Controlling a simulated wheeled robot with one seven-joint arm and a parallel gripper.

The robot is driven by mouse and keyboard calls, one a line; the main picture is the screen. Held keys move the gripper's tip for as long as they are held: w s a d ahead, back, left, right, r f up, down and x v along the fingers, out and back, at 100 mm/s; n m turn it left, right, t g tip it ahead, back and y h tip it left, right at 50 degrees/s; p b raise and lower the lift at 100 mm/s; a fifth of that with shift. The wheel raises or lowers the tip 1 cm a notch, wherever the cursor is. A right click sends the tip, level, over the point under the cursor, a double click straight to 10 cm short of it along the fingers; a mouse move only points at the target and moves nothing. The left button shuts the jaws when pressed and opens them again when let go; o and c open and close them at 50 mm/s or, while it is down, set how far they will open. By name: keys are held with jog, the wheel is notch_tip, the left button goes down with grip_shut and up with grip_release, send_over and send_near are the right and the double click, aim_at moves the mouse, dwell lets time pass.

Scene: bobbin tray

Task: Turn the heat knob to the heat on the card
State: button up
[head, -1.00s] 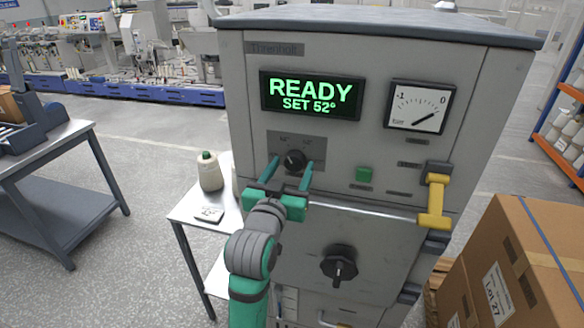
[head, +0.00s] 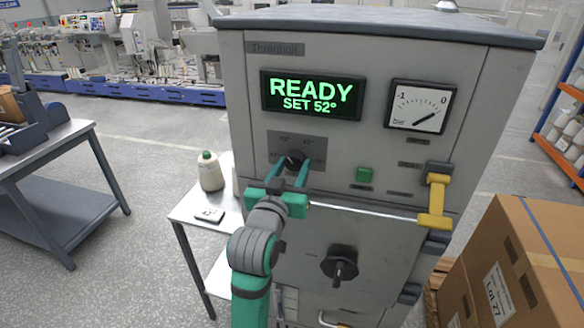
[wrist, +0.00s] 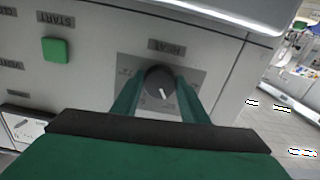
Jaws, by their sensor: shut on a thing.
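The heat knob (head: 294,160) is a small dark round knob on a grey plate at the upper left of the cabinet front. In the wrist view the knob (wrist: 160,82) shows a white pointer line, and the plate's marks are too small to read. My gripper (head: 290,168) is shut on the knob, one green finger on each side. The display (head: 311,95) reads READY, SET 52° in green. A small white card (head: 209,215) with dark marks lies on the side table; I cannot read it for sure.
A green start button (head: 364,175), a yellow handle (head: 436,202) and a larger black knob (head: 340,266) are on the cabinet. A carton (head: 520,255) stands at right.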

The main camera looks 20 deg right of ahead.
jog(key=n, duration=0.5)
jog(key=shift+n, duration=0.4)
jog(key=n, duration=0.3)
jog(key=shift+a+n, duration=0.1)
jog(key=shift+n, duration=0.9)
jog(key=o, duration=1)
